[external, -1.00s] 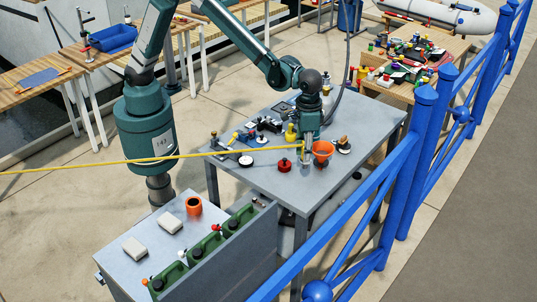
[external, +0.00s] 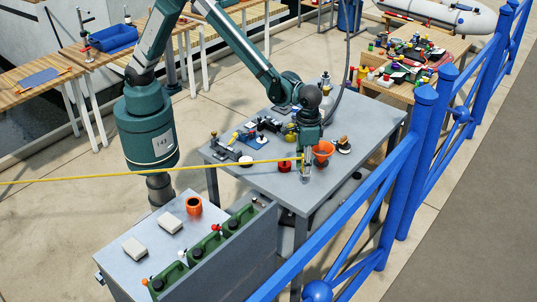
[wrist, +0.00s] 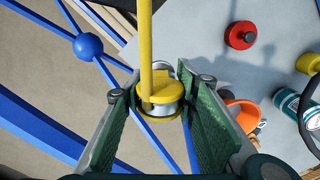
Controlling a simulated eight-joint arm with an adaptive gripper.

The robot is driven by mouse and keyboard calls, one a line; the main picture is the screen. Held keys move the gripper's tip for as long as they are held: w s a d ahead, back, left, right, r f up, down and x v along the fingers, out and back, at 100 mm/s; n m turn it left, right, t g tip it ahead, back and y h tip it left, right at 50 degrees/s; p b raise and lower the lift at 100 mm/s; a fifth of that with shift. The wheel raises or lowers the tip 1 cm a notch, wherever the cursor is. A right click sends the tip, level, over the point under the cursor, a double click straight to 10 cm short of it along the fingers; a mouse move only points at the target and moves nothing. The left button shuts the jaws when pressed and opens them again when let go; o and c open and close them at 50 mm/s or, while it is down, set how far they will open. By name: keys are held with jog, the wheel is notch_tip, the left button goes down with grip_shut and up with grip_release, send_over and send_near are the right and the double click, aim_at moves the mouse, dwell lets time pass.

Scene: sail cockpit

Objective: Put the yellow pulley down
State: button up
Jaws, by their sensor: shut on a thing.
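The yellow pulley (wrist: 160,95) has yellow cheeks and a silver wheel, and sits between the two green-padded fingers of my gripper (wrist: 160,88) in the wrist view. My gripper is shut on it. A yellow line (wrist: 146,45) runs from the pulley and stretches far left in the external view (external: 150,170). In the external view my gripper (external: 305,172) points down near the front edge of the grey table (external: 270,188); the pulley is too small to make out there. I cannot tell whether it touches the table.
A red knobbed piece (external: 284,166) stands left of my gripper, and an orange funnel (external: 323,149) stands close on its right. Several fittings (external: 262,127) crowd the table's back. A blue railing (external: 350,215) runs along the front right. The table's front-left surface is clear.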

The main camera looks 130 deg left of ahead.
aim_at(304, 179)
jog(key=shift+f, duration=1.95)
jog(key=shift+f, duration=1.85)
jog(key=shift+f, duration=0.15)
jog(key=o, duration=1)
jog(key=shift+o, duration=0.2)
notch_tip(304, 179, up, 12)
jog(key=shift+r, duration=0.15)
